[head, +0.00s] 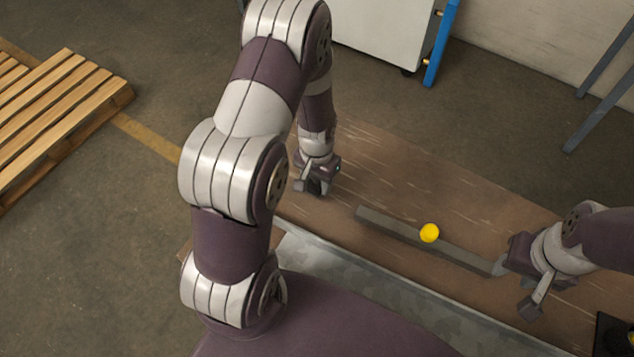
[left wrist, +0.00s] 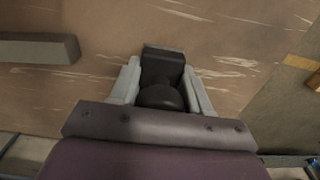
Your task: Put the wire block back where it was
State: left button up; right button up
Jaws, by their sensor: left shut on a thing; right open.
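My left gripper (head: 313,186) is at the left part of the brown table, low over its top. In the left wrist view its two pale fingers (left wrist: 160,88) are shut on a dark block (left wrist: 163,62) with a rounded part nearer the wrist. I take this as the wire block. In the head view the block is small and mostly hidden by the gripper. I cannot tell whether it touches the table. My right gripper (head: 520,285) is open at the right, by the right end of a long grey bar, with nothing seen between its fingers.
The long grey bar (head: 390,227) lies on the brown table (head: 400,175), and shows in the left wrist view (left wrist: 38,49). A yellow ball (head: 429,233) appears on the bar. A grey strip (head: 350,275) runs along the near edge. The table's far middle is clear.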

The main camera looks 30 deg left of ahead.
aim_at(317, 185)
pick_arm(q)
jog(key=f, duration=0.2)
jog(key=w+f, duration=0.1)
jog(key=shift+a+f, duration=0.15)
jog(key=shift+a, duration=0.25)
jog(key=shift+f, duration=0.1)
jog(key=shift+c, duration=0.4)
jog(key=shift+s+d+r, duration=0.2)
jog(key=shift+s+d, duration=0.05)
jog(key=shift+f, duration=0.15)
jog(key=o, duration=0.7)
jog(key=shift+f, duration=0.1)
jog(key=o, duration=0.4)
jog(key=shift+w+a, duration=0.15)
pick_arm(e)
jog(key=shift+w+a, duration=0.35)
jog(key=shift+w, duration=0.15)
jog(key=shift+r, duration=0.1)
